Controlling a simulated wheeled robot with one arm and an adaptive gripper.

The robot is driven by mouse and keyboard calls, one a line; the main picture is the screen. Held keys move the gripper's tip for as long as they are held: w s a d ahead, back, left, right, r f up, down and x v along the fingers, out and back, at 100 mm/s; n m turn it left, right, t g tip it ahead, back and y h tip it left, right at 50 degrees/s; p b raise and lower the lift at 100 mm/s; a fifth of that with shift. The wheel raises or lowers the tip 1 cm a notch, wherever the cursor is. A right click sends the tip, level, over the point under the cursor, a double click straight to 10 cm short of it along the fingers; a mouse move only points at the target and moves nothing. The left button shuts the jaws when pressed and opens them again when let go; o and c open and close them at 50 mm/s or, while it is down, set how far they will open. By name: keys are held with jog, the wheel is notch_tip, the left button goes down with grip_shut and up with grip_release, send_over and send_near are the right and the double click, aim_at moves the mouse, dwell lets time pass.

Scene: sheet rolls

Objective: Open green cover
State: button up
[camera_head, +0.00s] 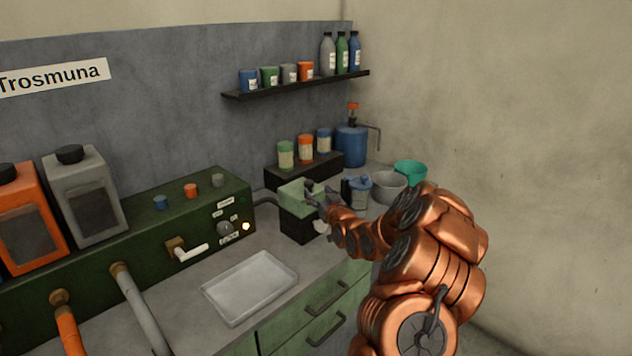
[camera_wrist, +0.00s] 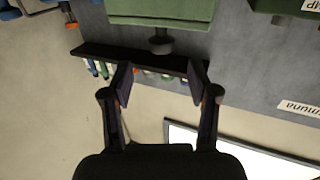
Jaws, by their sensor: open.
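The green cover (camera_head: 296,192) is a pale green box-shaped lid on a dark box (camera_head: 297,228) on the counter, right of the green machine. In the wrist view, which is upside down, a large green body, likely the cover (camera_wrist: 165,8), fills the top edge, with a dark round knob (camera_wrist: 160,44) below it. My gripper (camera_head: 316,197) is at the cover's right side in the head view. In the wrist view my gripper (camera_wrist: 160,80) has its two fingers wide apart with nothing between them. Whether a finger touches the cover cannot be told.
A blue lidded jar (camera_head: 357,192), a grey bowl (camera_head: 388,187) and a teal cup (camera_head: 410,171) stand close to my gripper. A black stand (camera_head: 300,171) with several jars is behind the cover. A clear tray (camera_head: 250,288) lies in front. A shelf (camera_head: 300,86) is above.

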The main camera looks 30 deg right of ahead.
aim_at(311, 185)
jog(key=shift+w+d+f+p, duration=0.15)
jog(key=shift+w+p, duration=0.35)
jog(key=shift+w, duration=0.8)
jog(key=shift+w+d+r+p, duration=0.15)
jog(key=shift+w+p, duration=0.3)
jog(key=shift+w, duration=0.9)
jog(key=shift+w+d+f+p, duration=0.1)
jog(key=shift+w+d+p, duration=0.3)
jog(key=shift+w, duration=0.9)
jog(key=shift+a, duration=0.15)
grip_shut()
